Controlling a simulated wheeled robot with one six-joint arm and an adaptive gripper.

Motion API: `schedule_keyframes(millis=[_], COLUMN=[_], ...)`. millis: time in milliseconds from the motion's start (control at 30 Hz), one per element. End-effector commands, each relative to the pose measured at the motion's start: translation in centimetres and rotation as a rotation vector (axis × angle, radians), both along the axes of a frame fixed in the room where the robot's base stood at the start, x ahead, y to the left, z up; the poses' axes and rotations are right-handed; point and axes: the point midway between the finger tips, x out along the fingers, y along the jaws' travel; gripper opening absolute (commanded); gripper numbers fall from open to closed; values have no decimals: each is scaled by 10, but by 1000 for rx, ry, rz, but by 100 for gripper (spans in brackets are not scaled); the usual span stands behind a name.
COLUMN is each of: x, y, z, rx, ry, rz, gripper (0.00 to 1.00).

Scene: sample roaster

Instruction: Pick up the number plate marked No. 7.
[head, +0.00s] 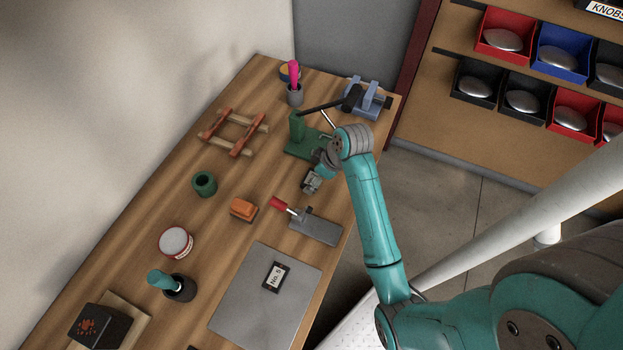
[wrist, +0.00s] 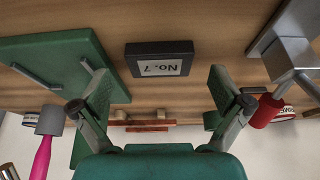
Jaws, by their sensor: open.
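The number plate marked No. 7 (wrist: 159,62) is a dark block with a white label. It lies on the wooden bench, its lettering upside down in the wrist view. My gripper (wrist: 161,78) is open, with one finger on each side of the plate's near edge in the picture, and nothing is between the fingers. In the head view my gripper (head: 312,182) is over the bench's right side, and I cannot make out the No. 7 plate there. Another plate, marked No. 5 (head: 275,276), lies on a grey sheet.
A green press (head: 303,145) stands beyond my gripper; its green base (wrist: 50,65) is left in the wrist view. A red-handled clamp (head: 315,229) is on the near side. An orange block (head: 243,208) and green cup (head: 204,184) stand left. A blue vise (head: 369,99) is behind.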

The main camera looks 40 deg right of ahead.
Motion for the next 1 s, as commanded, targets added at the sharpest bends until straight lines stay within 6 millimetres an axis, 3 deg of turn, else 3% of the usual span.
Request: schedule_keyframes(millis=[133, 367, 433, 667, 1000], x=[4, 5, 5, 5, 5], y=[2, 2, 2, 2, 2], z=[-12, -13, -13, -13, -7], rx=[1, 0, 0, -1, -1], ry=[0, -1, -1, 0, -2], rz=[0, 0, 0, 0, -1], gripper=[100, 100, 90, 32, 30])
